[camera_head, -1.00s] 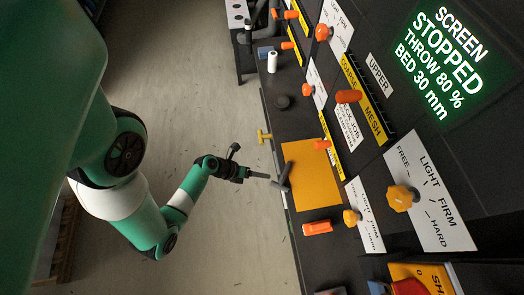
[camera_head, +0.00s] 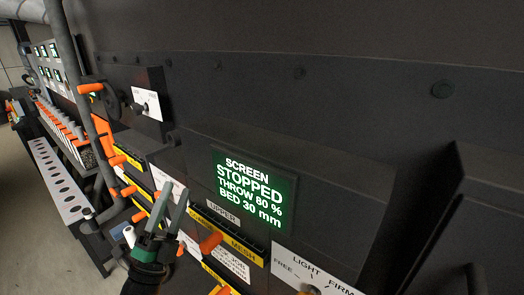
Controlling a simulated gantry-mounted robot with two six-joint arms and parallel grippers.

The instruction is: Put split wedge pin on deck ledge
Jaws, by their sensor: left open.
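My left gripper (camera_head: 172,202) rises from the bottom left, with two grey-green fingers pointing up. The fingers are apart and I see nothing held between them. It overlaps the lower part of the machine front, left of the "UPPER" label (camera_head: 223,212). An orange handle (camera_head: 210,243) sticks out by the yellow "COARSE MESH" strip (camera_head: 240,251), just right of the gripper. I cannot tell whether it belongs to the split wedge pin. I cannot make out the deck ledge with certainty. My right gripper is not in view.
A lit screen (camera_head: 251,188) reads "STOPPED, THROW 80 %, BED 30 mm". More orange handles line the front at left. A white rack with holes (camera_head: 57,185) stands at far left, beside bare floor (camera_head: 40,240).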

